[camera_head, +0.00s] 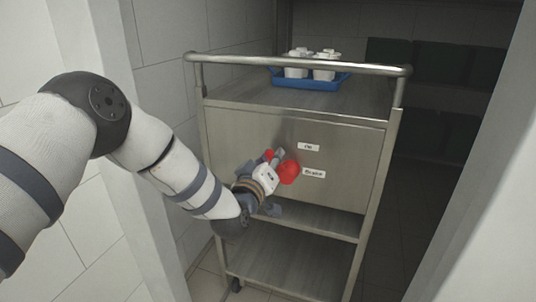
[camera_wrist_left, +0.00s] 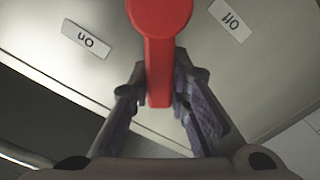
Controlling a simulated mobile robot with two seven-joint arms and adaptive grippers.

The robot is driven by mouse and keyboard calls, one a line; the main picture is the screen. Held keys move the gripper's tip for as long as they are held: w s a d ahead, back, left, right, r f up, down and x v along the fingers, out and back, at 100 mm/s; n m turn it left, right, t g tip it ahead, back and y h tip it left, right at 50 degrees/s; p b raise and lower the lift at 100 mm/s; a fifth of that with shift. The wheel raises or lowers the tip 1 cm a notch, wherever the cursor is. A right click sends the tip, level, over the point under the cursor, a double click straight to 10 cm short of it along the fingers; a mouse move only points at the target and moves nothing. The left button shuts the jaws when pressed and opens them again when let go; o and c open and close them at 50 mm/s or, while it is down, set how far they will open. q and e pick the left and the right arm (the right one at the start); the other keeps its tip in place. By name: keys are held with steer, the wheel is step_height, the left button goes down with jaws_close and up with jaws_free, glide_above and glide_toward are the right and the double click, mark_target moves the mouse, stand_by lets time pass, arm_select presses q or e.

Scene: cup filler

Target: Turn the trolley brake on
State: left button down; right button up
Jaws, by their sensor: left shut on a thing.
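The trolley (camera_head: 365,180) is steel and stands in a doorway. Its brake is a red lever with a round hub (camera_head: 289,173) on the front panel. In the left wrist view the red lever (camera_wrist_left: 158,60) runs from the round hub at the top edge down between my fingers. My left gripper (camera_head: 274,160) is shut on the lever's bar. An "On" label (camera_wrist_left: 85,39) lies left of the lever and an "Off" label (camera_wrist_left: 230,20) lies right of it in the wrist view. In the head view a "Brake" label (camera_head: 314,173) sits beside the hub. My right gripper is out of view.
A blue tray (camera_head: 318,84) with white cups (camera_head: 324,66) stands on the trolley top, behind a steel rail (camera_head: 300,65). Pale walls (camera_head: 480,170) flank the doorway. Dark crates (camera_head: 440,60) stand behind at the right.

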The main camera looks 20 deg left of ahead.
arm_select(q)
steer(key=d+m+p, duration=0.1)
steer(key=m, duration=0.1)
steer(key=d+r+m+p, duration=0.1)
steer(key=m, duration=0.1)
steer(key=shift+r, duration=0.2)
steer(key=shift+s+d+f+m+p, duration=0.1)
steer(key=shift+d+m+p, duration=0.25)
steer(key=shift+m, duration=0.55)
steer(key=shift+d+m+p, duration=0.2)
steer(key=shift+d+m, duration=0.25)
steer(key=shift+m, duration=0.45)
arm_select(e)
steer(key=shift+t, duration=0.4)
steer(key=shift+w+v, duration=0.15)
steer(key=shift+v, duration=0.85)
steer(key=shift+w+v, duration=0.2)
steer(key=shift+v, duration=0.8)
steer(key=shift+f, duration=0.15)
arm_select(q)
steer(key=c, duration=1.5)
jaws_free()
steer(key=s, duration=1.2)
steer(key=shift+a, duration=0.2)
